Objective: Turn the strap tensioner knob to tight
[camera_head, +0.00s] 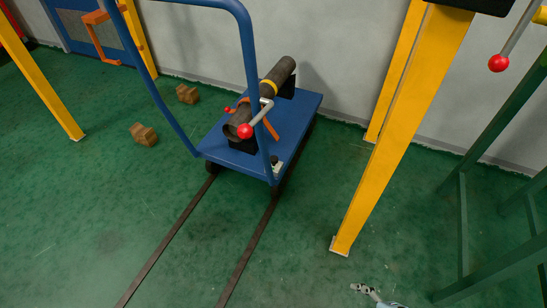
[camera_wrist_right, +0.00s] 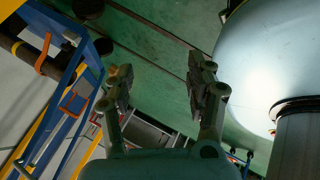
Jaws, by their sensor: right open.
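A dark pipe (camera_head: 277,75) lies on the blue cart (camera_head: 215,143), with an orange strap (camera_head: 262,124) beside and over it. A red ball (camera_head: 245,131) ends a grey lever at the pipe's near end. A small dark knob (camera_head: 275,160) stands by a pale plate on the cart's front right corner. I cannot tell for sure that it is the strap tensioner knob. My right gripper (camera_head: 361,288) is at the bottom edge, well apart from the cart. In the right wrist view its fingers (camera_wrist_right: 160,85) are spread and empty; the strap (camera_wrist_right: 43,53) shows upper left. My left gripper is out of view.
The cart's blue push handle (camera_head: 250,60) rises in front of the pipe. A yellow post (camera_head: 385,140) stands right of the cart, with a green frame (camera_head: 463,230) farther right. Wooden blocks (camera_head: 144,134) lie left. Green floor with dark rails (camera_head: 240,260) is clear in front.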

